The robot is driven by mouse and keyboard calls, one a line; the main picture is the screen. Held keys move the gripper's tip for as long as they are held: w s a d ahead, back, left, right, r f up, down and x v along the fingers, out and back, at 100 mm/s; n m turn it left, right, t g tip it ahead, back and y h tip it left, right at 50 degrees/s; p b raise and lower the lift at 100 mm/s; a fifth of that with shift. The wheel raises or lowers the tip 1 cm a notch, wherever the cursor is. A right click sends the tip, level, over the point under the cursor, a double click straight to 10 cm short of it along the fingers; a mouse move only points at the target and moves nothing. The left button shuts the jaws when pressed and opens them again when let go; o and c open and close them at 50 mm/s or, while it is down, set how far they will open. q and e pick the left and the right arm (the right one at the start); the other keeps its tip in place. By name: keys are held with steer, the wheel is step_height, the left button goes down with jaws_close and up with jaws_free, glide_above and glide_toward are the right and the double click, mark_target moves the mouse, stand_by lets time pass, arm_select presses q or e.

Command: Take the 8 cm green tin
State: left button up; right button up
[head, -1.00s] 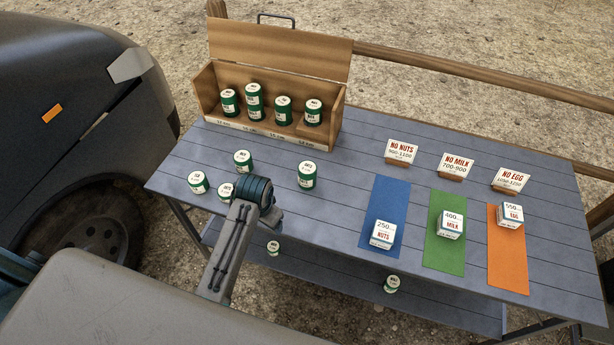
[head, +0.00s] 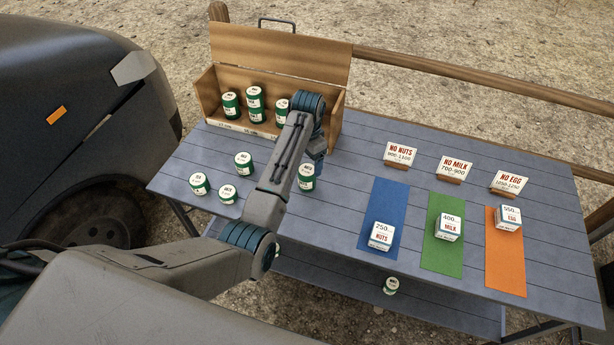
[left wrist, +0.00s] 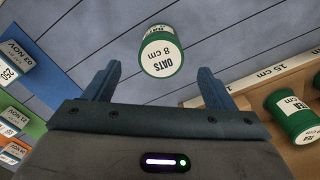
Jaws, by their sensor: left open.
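In the left wrist view a green tin with a white top (left wrist: 161,52) reads "OATS 8 cm". It stands just beyond my left gripper (left wrist: 158,84), whose two fingers are apart with nothing between them. In the head view my left gripper (head: 318,168) is low over the table beside a green tin (head: 306,180), which appears to be the same one; its label is too small to read there. My arm partly covers that area. My right gripper is in neither view.
A wooden box (head: 330,122) with several green tins stands at the back left. Other green tins stand at the table's left (head: 243,161). Small cartons stand on blue, green and orange mats (head: 505,265) at right, with cards behind. A tin (head: 390,286) is on the lower shelf.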

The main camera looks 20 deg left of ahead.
mark_target(307, 170)
arm_select(q)
steer(key=shift+f, duration=0.95)
step_height(307, 170, down, 5)
steer(key=shift+a+r+p, duration=0.1)
steer(key=shift+p, duration=0.95)
steer(key=shift+f, duration=0.4)
steer(key=shift+c, duration=0.4)
steer(key=c, duration=1)
